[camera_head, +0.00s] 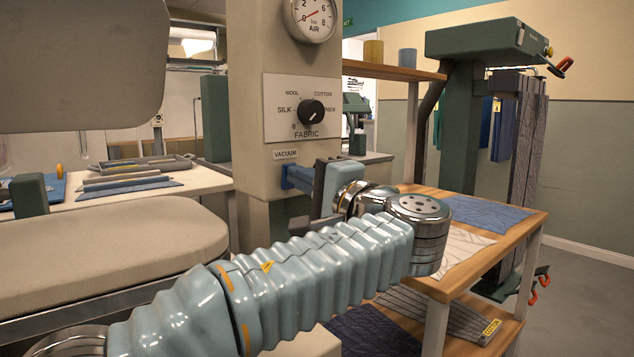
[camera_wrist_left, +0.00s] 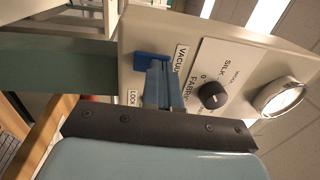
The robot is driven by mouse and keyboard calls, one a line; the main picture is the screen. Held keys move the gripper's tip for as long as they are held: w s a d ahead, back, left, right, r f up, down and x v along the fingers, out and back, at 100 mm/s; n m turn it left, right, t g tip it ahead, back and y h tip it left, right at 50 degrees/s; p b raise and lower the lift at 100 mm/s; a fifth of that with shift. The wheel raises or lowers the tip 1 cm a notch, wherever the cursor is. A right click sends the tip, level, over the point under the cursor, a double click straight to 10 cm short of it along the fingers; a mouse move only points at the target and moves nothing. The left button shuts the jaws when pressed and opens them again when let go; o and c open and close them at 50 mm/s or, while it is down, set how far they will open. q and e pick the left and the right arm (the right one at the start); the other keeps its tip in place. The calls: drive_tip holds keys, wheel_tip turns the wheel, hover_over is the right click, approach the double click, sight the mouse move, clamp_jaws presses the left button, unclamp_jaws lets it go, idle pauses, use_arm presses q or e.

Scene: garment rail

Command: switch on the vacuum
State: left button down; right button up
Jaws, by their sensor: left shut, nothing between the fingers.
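The white VACUUM label (camera_head: 285,154) is on the front of the beige column, below the fabric dial. A blue switch piece (camera_wrist_left: 149,59) sits beside that label in the wrist view. My left gripper (camera_wrist_left: 158,75) is shut and empty, its fingers pointing at the column. Its fingertips are at the blue switch piece; I cannot tell whether they touch it. In the head view, my left gripper (camera_head: 290,178) is just below the label, and the fingers largely cover the switch. My right gripper is not in view.
The fabric dial (camera_head: 311,112) and the air gauge (camera_head: 312,18) are above on the column. A padded board (camera_head: 110,245) extends left. A wooden shelf table (camera_head: 530,222) with folded cloth stands right, close to my left wrist.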

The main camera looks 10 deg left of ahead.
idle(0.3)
use_arm(q)
drive_tip(key=p, duration=0.1)
drive_tip(key=r+h+p, duration=0.1)
drive_tip(key=p, duration=0.1)
drive_tip(key=shift+w+a+r+g, duration=0.25)
drive_tip(key=shift+a+r+g, duration=0.05)
drive_tip(key=shift+a+g, duration=0.1)
drive_tip(key=shift+f, duration=0.4)
